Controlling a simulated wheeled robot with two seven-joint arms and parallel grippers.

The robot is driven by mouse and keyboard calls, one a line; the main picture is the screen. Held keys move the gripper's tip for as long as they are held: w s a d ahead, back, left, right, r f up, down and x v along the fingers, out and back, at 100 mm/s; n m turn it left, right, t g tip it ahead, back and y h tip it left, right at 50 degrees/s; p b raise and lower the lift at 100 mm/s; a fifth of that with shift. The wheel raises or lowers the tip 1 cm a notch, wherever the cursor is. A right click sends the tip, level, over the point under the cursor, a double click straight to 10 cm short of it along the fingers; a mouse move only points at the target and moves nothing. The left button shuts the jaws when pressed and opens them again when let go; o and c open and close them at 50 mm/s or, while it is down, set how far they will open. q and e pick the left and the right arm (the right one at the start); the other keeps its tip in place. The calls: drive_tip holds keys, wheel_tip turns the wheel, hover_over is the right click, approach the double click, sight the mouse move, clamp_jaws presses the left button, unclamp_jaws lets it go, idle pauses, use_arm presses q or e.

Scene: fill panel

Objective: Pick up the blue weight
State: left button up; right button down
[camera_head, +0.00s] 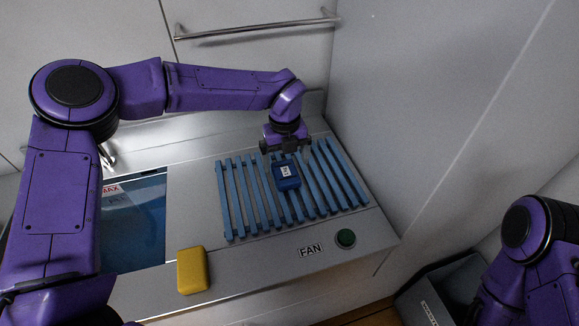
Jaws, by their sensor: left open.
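The blue weight (287,179) is a small dark blue block with a white label on top. It rests on the blue slatted grate (240,205) on the counter. My left gripper (285,151) points down right at the far edge of the weight and is open. Whether its fingers touch the weight I cannot tell. My right arm shows at the lower right, but its gripper is out of the frame.
A yellow block (193,270) stands on the counter's front left. A basin of blue water (133,220) marked MAX is at left. A wall bounds the right; a dark bin (447,290) stands below.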

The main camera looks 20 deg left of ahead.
sight(286, 171)
use_arm(q)
drive_tip(key=shift+s+a+f+p, duration=0.15)
drive_tip(key=shift+s+f+p, duration=0.25)
drive_tip(key=shift+s+p, duration=0.4)
drive_tip(key=w+f, duration=0.2)
drive_tip(key=f, duration=0.1)
drive_tip(key=w+f, duration=0.1)
drive_tip(key=f, duration=0.1)
drive_tip(key=shift+f+p, duration=0.2)
drive_tip(key=shift+p, duration=0.2)
drive_tip(key=shift+s+r, duration=0.2)
drive_tip(key=shift+s, duration=0.05)
drive_tip(key=shift+s+r, duration=0.15)
drive_tip(key=c, duration=0.4)
clamp_jaws()
use_arm(e)
drive_tip(key=s+r, duration=0.1)
drive_tip(key=r, duration=0.1)
drive_tip(key=shift+s+r, duration=0.4)
